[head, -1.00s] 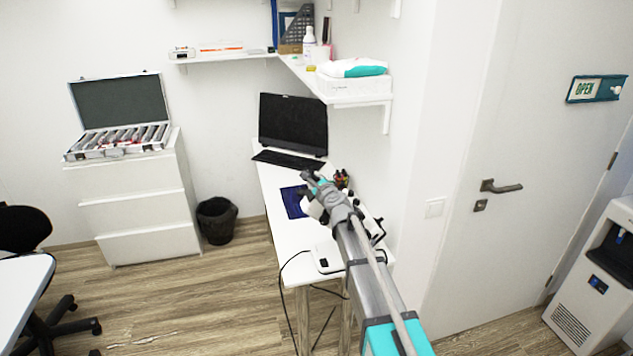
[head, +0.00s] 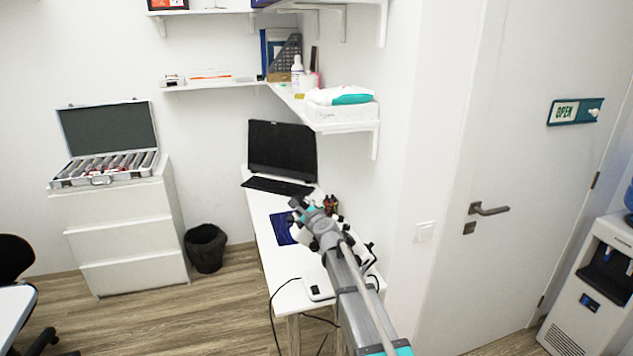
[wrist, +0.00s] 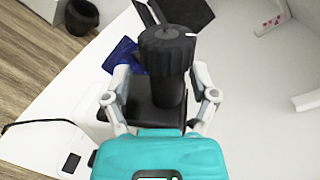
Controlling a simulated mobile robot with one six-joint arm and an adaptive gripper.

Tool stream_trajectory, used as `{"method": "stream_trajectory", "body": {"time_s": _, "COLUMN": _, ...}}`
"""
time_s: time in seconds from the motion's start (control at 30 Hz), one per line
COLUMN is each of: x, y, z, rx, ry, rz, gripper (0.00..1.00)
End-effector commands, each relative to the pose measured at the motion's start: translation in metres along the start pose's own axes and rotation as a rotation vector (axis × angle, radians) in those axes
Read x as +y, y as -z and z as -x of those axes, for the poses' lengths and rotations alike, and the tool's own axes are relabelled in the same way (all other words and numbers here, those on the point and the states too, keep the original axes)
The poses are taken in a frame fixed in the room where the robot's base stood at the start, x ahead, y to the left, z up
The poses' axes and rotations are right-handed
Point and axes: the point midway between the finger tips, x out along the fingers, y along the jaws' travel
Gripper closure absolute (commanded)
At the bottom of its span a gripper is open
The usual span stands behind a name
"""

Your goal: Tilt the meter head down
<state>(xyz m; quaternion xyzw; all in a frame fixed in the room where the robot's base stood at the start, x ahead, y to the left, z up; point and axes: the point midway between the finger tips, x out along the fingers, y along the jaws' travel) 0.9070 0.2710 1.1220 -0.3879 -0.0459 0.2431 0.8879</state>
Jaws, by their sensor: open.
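The meter head shows in the wrist view as a black upright cylinder with a wide ribbed ring (wrist: 167,52) on top. A black block (wrist: 135,108) sits below and left of it. My gripper (wrist: 160,72) is open, with one light grey finger on each side of the black cylinder. A gap shows on both sides; I cannot tell whether either finger touches the block. In the head view my gripper (head: 300,212) is over the white desk (head: 262,202), and my arm hides most of the meter.
On the desk are a monitor (head: 282,150), a keyboard (head: 277,187), a blue mat (head: 282,228) and a white box (head: 317,287) with a cable. A wall stands close on the right. A shelf (head: 345,128) hangs above. A bin (head: 205,248) stands on the floor.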

Motion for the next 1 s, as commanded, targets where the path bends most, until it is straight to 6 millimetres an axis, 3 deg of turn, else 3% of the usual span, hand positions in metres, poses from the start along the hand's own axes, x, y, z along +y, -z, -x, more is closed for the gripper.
{"method": "stream_trajectory", "body": {"time_s": 0.67, "x": -0.016, "y": 0.011, "z": 0.065, "rx": -0.081, "ry": -0.104, "rz": 0.081, "gripper": 0.25}}
{"method": "stream_trajectory", "body": {"time_s": 1.0, "x": 0.005, "y": 0.022, "z": 0.087, "rx": -0.087, "ry": -0.210, "rz": 0.289, "gripper": 0.25}}
